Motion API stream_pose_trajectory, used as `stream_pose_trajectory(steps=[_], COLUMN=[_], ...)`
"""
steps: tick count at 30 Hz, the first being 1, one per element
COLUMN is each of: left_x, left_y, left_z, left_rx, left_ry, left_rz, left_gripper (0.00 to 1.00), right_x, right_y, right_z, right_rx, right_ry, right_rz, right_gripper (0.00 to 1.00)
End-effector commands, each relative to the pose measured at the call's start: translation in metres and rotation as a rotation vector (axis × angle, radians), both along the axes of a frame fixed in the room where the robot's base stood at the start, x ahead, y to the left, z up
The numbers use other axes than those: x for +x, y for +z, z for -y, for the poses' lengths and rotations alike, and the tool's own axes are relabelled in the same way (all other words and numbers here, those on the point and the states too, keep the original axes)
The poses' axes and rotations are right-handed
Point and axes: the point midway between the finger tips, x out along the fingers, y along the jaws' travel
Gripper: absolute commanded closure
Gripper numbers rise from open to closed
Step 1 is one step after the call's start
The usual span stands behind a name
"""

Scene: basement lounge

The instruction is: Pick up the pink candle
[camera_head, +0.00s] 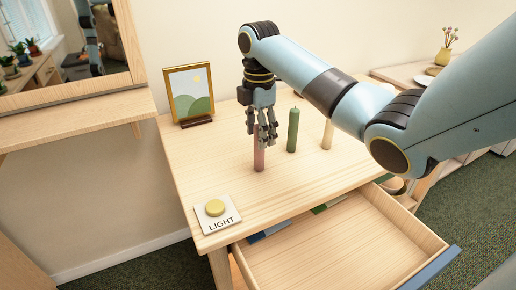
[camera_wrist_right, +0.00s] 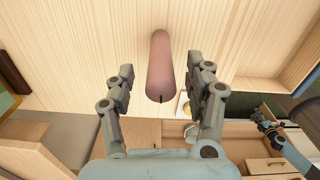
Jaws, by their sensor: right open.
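The pink candle (camera_head: 259,158) stands upright on the wooden table in the head view, its upper part hidden behind my right gripper. In the right wrist view the candle (camera_wrist_right: 160,68) lies between the two fingers, with clear gaps on both sides. My right gripper (camera_head: 264,138) is open above and around the candle's top in the head view; its fingers (camera_wrist_right: 161,85) also show in the right wrist view. I cannot tell how far down the fingers reach along it.
A green candle (camera_head: 292,130) and a cream candle (camera_head: 327,134) stand right of the pink one. A framed picture (camera_head: 190,94) is behind left. A LIGHT button (camera_head: 215,208) sits at the front left. An open drawer (camera_head: 345,250) juts out below the tabletop (camera_head: 210,160).

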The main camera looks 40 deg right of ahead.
Motion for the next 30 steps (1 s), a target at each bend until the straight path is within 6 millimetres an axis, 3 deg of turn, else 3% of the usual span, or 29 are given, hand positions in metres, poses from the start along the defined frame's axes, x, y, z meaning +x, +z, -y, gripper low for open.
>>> stream_pose_trajectory(steps=[9, 17, 30], left_x=[0.026, 0.027, 0.017], left_y=[0.002, 0.002, 0.001], left_z=[0.000, 0.001, 0.000], left_rx=[-0.001, -0.001, -0.001], left_ry=[-0.002, -0.001, -0.001], left_rz=[0.040, 0.040, 0.025], left_gripper=[0.60, 0.60, 0.60], right_x=[0.000, 0.000, 0.000], right_y=[-0.045, -0.050, -0.049], right_z=[0.000, 0.000, 0.000], right_rx=[0.000, -0.002, -0.002], right_ry=[-0.001, 0.000, 0.000], right_rz=[-0.003, -0.001, -0.001], right_gripper=[0.46, 0.46, 1.00])
